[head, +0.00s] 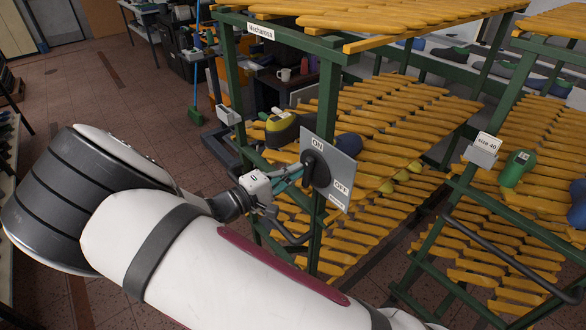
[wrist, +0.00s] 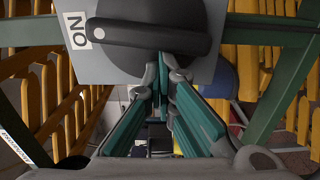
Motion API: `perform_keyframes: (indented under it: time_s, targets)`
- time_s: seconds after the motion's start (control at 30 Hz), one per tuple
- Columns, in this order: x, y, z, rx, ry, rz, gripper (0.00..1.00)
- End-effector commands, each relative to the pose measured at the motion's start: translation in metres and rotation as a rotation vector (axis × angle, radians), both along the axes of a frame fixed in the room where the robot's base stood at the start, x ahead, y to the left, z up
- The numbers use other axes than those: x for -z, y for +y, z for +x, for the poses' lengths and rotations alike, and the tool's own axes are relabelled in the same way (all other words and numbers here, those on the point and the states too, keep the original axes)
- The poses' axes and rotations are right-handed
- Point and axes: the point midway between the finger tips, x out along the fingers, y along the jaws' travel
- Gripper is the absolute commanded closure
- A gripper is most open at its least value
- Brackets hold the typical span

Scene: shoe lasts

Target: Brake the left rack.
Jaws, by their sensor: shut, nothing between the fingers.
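The left rack (head: 329,90) has a green frame and yellow slatted shelves. A grey plate (head: 343,163) on its front post carries an ON label (head: 318,145) and an OFF label (head: 341,187). A black rotary knob (head: 315,170) sits on the plate. In the wrist view, the knob's bar handle (wrist: 150,37) lies nearly level, its white-marked end beside the ON label (wrist: 75,30). My gripper (head: 300,171) is shut and empty at the knob. Its teal fingers come together just below the handle in the wrist view (wrist: 165,65); I cannot tell whether they touch it.
Open tiled floor (head: 110,100) is at left.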

Motion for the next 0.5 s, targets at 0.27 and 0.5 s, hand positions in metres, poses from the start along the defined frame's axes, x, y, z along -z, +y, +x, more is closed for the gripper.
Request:
perform_keyframes:
  time_s: [0.27,0.5]
  targets:
    - [0.001,0.001,0.002,0.001,0.001,0.0,1.0]
    - [0.001,0.006,0.009,0.001,0.001,0.001,1.0]
